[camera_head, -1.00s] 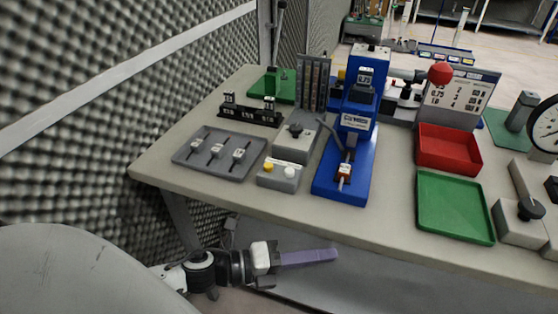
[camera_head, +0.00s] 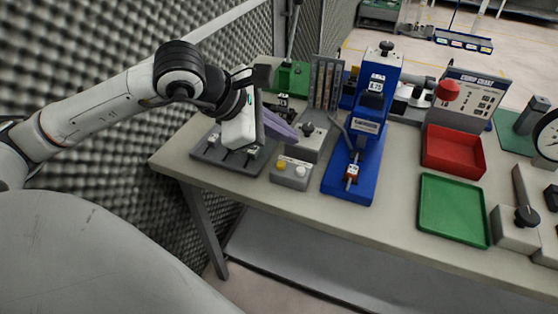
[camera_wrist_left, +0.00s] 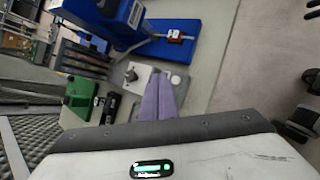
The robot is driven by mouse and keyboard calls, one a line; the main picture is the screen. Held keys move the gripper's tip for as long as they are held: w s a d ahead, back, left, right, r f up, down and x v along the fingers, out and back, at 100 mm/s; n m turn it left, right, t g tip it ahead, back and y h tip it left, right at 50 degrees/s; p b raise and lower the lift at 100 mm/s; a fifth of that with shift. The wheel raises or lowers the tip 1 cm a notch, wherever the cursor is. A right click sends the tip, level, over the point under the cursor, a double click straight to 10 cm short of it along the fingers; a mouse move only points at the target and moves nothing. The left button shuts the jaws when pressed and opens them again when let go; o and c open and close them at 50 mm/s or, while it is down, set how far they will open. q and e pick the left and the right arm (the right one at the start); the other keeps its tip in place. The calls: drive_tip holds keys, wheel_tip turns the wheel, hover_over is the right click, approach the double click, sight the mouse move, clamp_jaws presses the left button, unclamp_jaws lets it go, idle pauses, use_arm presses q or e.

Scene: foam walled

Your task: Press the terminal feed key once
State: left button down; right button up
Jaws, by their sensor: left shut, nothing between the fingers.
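A small grey box (camera_head: 291,172) with a yellow button (camera_head: 281,164) and a white button (camera_head: 301,171) sits near the table's front edge, left of the blue crimp press (camera_head: 350,170). No readable label shows which button is the feed key. The box's white button shows in the left wrist view (camera_wrist_left: 175,79). My left gripper (camera_head: 293,137) is shut and empty, its purple fingers above the table, behind and above the box, beside a grey block with a black knob (camera_head: 318,143). Its fingers also show in the left wrist view (camera_wrist_left: 158,97). My right gripper is out of view.
A grey tray (camera_head: 212,158) with small parts lies under my left gripper. A red tray (camera_head: 455,150) and a green tray (camera_head: 453,210) lie right of the press. A foam wall (camera_head: 90,60) stands close on the left. Bare table (camera_head: 395,185) shows between press and green tray.

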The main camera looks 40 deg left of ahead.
use_arm(q)
drive_tip(key=a, duration=0.1)
drive_tip(key=w+a+y, duration=0.1)
drive_tip(key=a+r+t, duration=0.1)
drive_tip(key=shift+w+a, duration=0.2)
drive_tip(key=shift+w, duration=0.15)
drive_tip(key=b, duration=0.5)
hover_over(281, 165)
drive_tip(key=f, duration=0.8)
drive_tip(key=shift+s+a+f, duration=0.2)
drive_tip(key=shift+s+a, duration=0.1)
drive_tip(key=shift+s, duration=0.1)
drive_tip(key=shift+f+b, duration=0.2)
drive_tip(key=shift+b, duration=0.25)
